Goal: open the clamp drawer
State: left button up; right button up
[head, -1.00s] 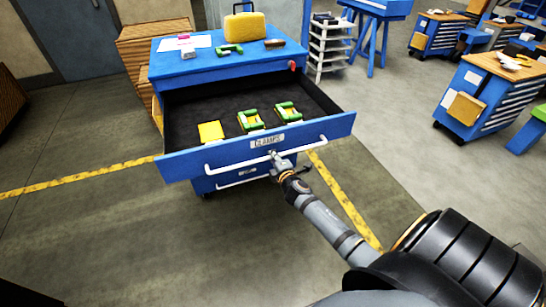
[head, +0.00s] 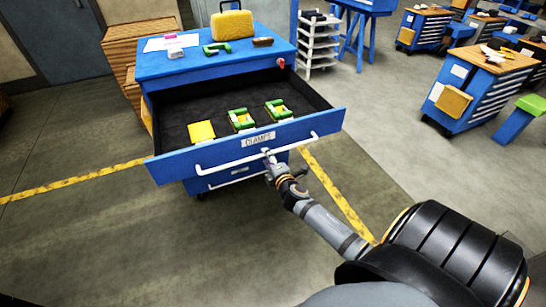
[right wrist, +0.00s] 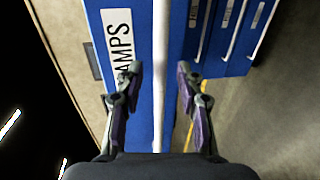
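The clamp drawer is the top drawer of the blue cabinet, and its blue front (head: 215,152) carries a "CLAMPS" label (head: 258,140). It stands pulled far out, with its dark inside (head: 170,117) in sight. Two green-and-yellow clamps (head: 241,120) (head: 277,110) and a yellow block (head: 201,131) lie in it. My right gripper (head: 267,155) is at the white handle bar (head: 226,164), near its middle. In the right wrist view the fingers (right wrist: 158,75) stand apart either side of the bar (right wrist: 160,110), with a gap on each side. My left gripper is not in view.
A second drawer handle (head: 230,180) lies below. The cabinet top (head: 190,68) bears a yellow case (head: 233,24), a green clamp (head: 217,47) and small items. A white shelf rack (head: 318,45) stands behind. Floor in front is clear.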

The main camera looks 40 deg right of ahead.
jog(key=v, duration=0.8)
jog(key=shift+s+r, duration=0.15)
jog(key=shift+s, duration=0.1)
jog(key=s+d+f+m+g, duration=0.1)
jog(key=s+f+m+g, duration=0.2)
jog(key=f, duration=0.7)
jog(key=s+d+f+m+g, duration=0.1)
jog(key=s+f+m+g, duration=0.1)
jog(key=s+f, duration=0.65)
jog(key=s+d+f+m+g, duration=0.1)
jog(key=s+f+m+g, duration=0.15)
jog(key=f, duration=0.95)
jog(key=s+a+f+m+g+y, duration=0.1)
jog(key=s+a+f+m+g, duration=0.2)
jog(key=s+a+f, duration=0.2)
jog(key=s+a+f+m+g+y, duration=0.2)
jog(key=s+f, duration=0.9)
jog(key=s, duration=0.8)
jog(key=a+m+g, duration=0.1)
jog(key=a+m, duration=0.1)
jog(key=shift+a+f+g, duration=0.3)
jog(key=shift+a+g, duration=0.05)
jog(key=shift+a, duration=0.05)
jog(key=shift+s, duration=0.1)
jog(key=shift+m, duration=0.25)
